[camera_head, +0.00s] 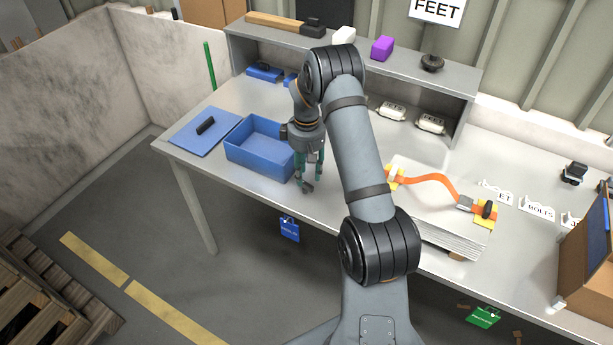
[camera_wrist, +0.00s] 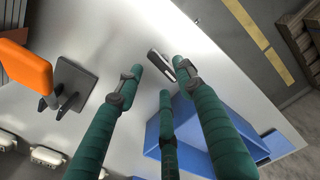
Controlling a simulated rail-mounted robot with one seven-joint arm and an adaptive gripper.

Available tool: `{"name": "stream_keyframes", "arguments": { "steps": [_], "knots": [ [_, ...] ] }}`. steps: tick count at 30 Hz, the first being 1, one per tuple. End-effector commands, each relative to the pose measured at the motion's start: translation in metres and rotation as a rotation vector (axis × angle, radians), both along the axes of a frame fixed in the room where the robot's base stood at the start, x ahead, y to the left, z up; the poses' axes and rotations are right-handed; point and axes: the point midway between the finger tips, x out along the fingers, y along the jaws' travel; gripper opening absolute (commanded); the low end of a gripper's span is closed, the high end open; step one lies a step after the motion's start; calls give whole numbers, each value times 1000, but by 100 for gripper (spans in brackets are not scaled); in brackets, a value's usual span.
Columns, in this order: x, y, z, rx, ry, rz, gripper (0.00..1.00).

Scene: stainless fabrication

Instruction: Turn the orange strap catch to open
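An orange strap (camera_head: 432,180) arches over a white stack of sheets (camera_head: 450,238) on the bench, right of my arm in the head view. At its right end is a grey metal catch (camera_head: 465,203) on a yellow pad, beside a black knob (camera_head: 488,209). My gripper (camera_head: 307,184) hangs over the bench, left of the strap and well apart from it. In the wrist view, its teal fingers (camera_wrist: 154,78) are spread with nothing between them. An orange block by a dark plate (camera_wrist: 25,66) shows there; I cannot tell whether it belongs to the strap.
A blue bin (camera_head: 262,165) stands close left of my gripper, beside a blue mat (camera_head: 182,140) with a black item. A small grey-and-black object (camera_wrist: 160,64) lies near my fingertips. A raised shelf (camera_head: 400,82) runs behind. White label holders (camera_head: 538,207) and a cardboard box (camera_head: 590,250) stand right.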

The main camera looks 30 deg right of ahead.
Motion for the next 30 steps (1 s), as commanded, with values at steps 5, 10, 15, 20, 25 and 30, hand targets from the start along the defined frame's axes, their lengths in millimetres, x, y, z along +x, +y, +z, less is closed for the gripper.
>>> {"name": "stream_keyframes", "arguments": {
  "steps": [5,10,15,20,25,30],
  "knots": [
    [0,0,-22,1,0,0,38],
    [1,0,-31,0,-2,-1,38],
    [1,0,-32,0,-2,-1,38],
    [1,0,-32,0,-2,-1,32],
    [1,0,-32,0,-2,-1,22],
    [1,0,-32,0,-2,-1,12]
  ]
}}
